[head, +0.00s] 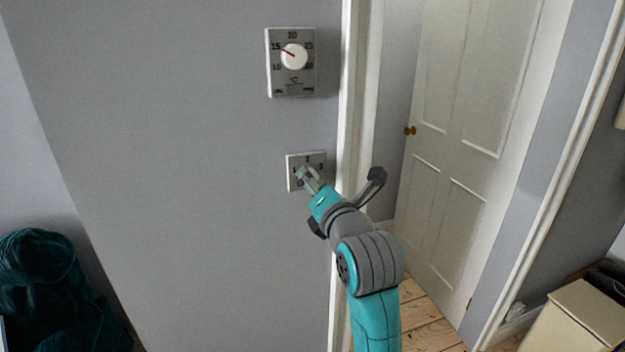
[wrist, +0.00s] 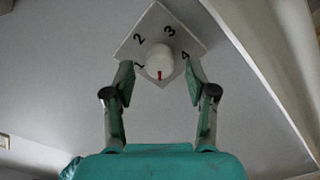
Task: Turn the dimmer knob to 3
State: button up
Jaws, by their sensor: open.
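The dimmer is a white square plate on the grey wall, seen in the head view (head: 319,157) and the wrist view (wrist: 150,24). It carries the numbers 1 to 4. Its white round knob (wrist: 159,58) has a red mark that points down in the wrist picture, on the side away from 2 and 3. My gripper (wrist: 159,78) is open, with one finger to each side of the knob. I cannot tell whether either finger touches it. In the head view, my gripper (head: 306,177) is in front of the plate and largely hides the knob.
A thermostat (head: 305,86) is on the wall above the dimmer. A white door frame (head: 350,100) runs close to the right, with a white panelled door (head: 455,130) beyond. A dark teal chair (head: 40,265) stands lower left. A box (head: 590,318) is lower right.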

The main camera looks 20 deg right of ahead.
jog(key=shift+w, duration=1.05)
grip_shut()
